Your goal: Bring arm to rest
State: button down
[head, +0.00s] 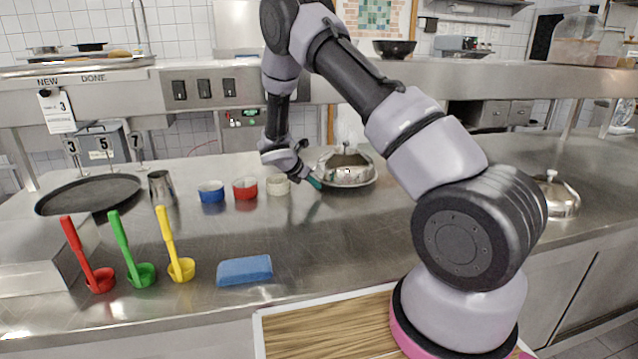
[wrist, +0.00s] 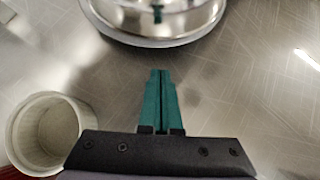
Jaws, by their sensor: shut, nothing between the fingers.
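My gripper (wrist: 161,100) shows in the wrist view with its two teal fingers pressed together and nothing between them. In the head view my gripper (head: 315,183) hangs over the steel counter, between a white ramekin and a domed metal dish. The domed dish (head: 345,168) sits just right of the fingers; its rim (wrist: 152,42) shows at the top of the wrist view, apart from the fingertips. The white ramekin (head: 278,185) is left of my gripper; it also shows at the lower left of the wrist view (wrist: 22,128). My arm is bent and reaches over the counter.
A blue ramekin (head: 211,191) and a red ramekin (head: 245,188) stand left of the white one. Red (head: 100,280), green (head: 142,275) and yellow (head: 181,269) ladles and a blue sponge (head: 244,270) lie nearer. A shelf (head: 230,88) runs above the counter's back. Clear counter lies mid-front.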

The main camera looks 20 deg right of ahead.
jog(key=v, duration=0.9)
jog(key=s+d+r+m+g+y, duration=0.15)
jog(key=s+d+r+m, duration=0.25)
jog(key=s+r+m, duration=0.45)
jog(key=s+d+r+m+y, duration=0.35)
jog(key=s+r+m, duration=0.2)
jog(key=r, duration=0.65)
jog(key=s+r+m+t+y, duration=0.2)
jog(key=s+r+m, duration=0.3)
jog(key=s, duration=0.5)
jog(key=s+r+m+t+y, duration=0.2)
jog(key=s+r+m, duration=0.4)
jog(key=s+m, duration=0.3)
jog(key=s, duration=0.2)
jog(key=shift+s+a+m+y, duration=0.3)
jog(key=shift+a, duration=0.05)
